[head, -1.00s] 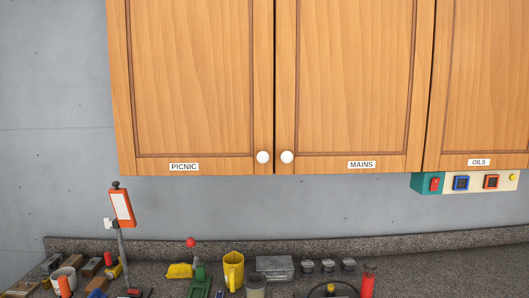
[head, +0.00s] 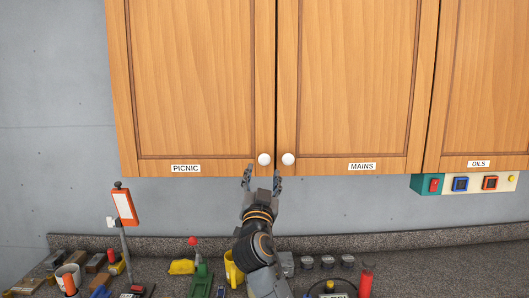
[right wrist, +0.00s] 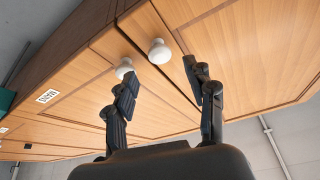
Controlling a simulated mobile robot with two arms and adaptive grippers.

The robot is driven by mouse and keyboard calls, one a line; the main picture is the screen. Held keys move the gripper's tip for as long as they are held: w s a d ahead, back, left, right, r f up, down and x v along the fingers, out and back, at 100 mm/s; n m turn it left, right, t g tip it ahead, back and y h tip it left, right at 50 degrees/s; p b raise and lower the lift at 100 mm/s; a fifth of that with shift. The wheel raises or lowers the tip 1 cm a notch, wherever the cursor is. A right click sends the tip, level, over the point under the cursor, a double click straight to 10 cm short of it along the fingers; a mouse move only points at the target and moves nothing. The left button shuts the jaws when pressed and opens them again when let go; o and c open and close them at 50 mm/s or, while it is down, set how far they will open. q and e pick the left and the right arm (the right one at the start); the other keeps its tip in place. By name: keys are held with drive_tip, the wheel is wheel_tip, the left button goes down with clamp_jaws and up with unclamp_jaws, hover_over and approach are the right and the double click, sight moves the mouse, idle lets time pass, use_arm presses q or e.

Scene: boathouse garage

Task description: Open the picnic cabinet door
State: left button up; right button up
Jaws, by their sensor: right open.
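The picnic cabinet door (head: 195,80) is shut, a wooden panel labelled PICNIC, with a round white knob (head: 264,159) at its lower right corner. My right gripper (head: 262,175) is open and empty just below that knob in the head view, fingers pointing up. In the right wrist view the picnic knob (right wrist: 159,51) shows between and beyond the open fingers (right wrist: 160,82), not gripped. The mains knob (right wrist: 124,68) is close to the left finger there; I cannot tell whether they touch. My left gripper is out of view.
The shut MAINS door (head: 350,80) is beside the picnic door, its knob (head: 288,159) very near. The OILS door (head: 483,80) is further right.

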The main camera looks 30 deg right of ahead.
sight(264, 161)
drive_tip(key=p+x, duration=0.2)
drive_tip(key=x, duration=0.4)
drive_tip(key=shift+w+d+r+p, duration=0.15)
drive_tip(key=shift+w+d+p, duration=0.05)
drive_tip(key=shift+w+p, duration=0.15)
clamp_jaws()
